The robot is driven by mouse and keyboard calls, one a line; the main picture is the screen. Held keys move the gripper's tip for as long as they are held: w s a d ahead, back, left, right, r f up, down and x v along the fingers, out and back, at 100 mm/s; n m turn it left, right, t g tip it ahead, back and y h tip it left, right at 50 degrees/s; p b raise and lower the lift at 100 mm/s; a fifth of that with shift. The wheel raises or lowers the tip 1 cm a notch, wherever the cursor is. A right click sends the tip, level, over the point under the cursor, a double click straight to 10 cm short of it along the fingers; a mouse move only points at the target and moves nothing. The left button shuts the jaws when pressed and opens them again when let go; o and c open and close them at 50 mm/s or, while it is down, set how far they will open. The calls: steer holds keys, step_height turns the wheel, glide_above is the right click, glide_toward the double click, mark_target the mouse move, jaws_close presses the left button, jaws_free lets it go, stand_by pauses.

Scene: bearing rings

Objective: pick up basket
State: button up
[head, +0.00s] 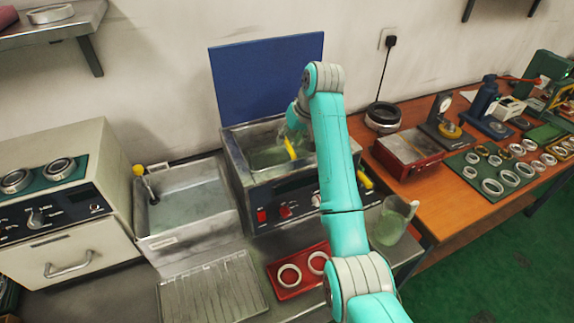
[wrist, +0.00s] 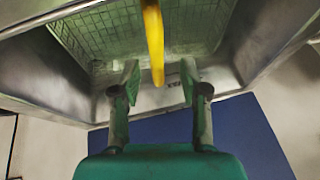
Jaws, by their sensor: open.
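The basket shows as a wire mesh (wrist: 90,35) inside the metal tank in the wrist view. Its yellow handle (wrist: 153,40) comes down from the top of that view, and its end appears between my fingertips. In the head view the yellow handle (head: 290,148) stands up in the tank (head: 236,160), beside my arm. My gripper (wrist: 160,77) is open, with one finger on each side of the handle's end. I cannot tell whether either finger touches it. In the head view my gripper is mostly hidden by my arm.
A raised blue lid (head: 268,75) stands behind the tank. A second metal basin (head: 185,200) is on the left. A red tray (head: 297,272) with rings and a glass jug (head: 391,222) are in front. A green mat (head: 495,172) with several rings lies right.

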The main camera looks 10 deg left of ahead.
mark_target(288, 142)
steer(key=shift+x, duration=1.85)
steer(key=shift+w+d, duration=0.15)
jaws_close()
steer(key=shift+r, duration=0.1)
